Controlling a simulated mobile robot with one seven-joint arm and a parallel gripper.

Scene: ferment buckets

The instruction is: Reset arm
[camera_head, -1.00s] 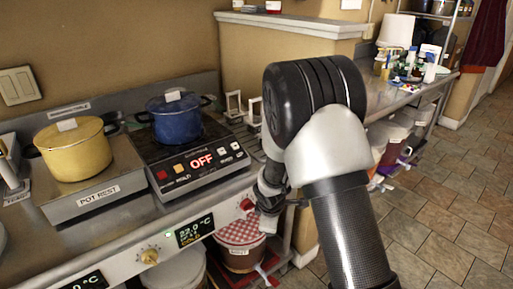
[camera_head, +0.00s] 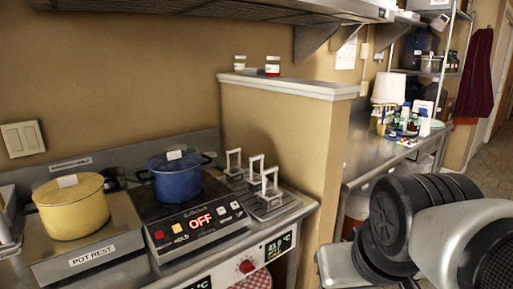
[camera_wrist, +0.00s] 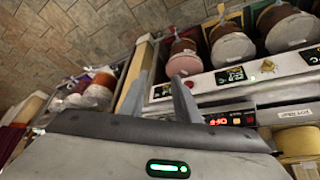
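My arm shows at the lower right of the head view, with its black ribbed joint (camera_head: 405,215) in front of the counter's end. The fingers of my gripper are not clear in the head view. In the wrist view, the gripper (camera_wrist: 184,100) shows as narrow grey finger shapes above its wide grey body, which has a green light. I see nothing held there.
A yellow pot (camera_head: 72,208) stands on the pot rest, and a blue pot (camera_head: 176,178) on a hob (camera_head: 190,222) reading OFF. A half wall (camera_head: 280,135) separates this counter from the right one. Lidded buckets (camera_wrist: 225,48) show in the wrist view.

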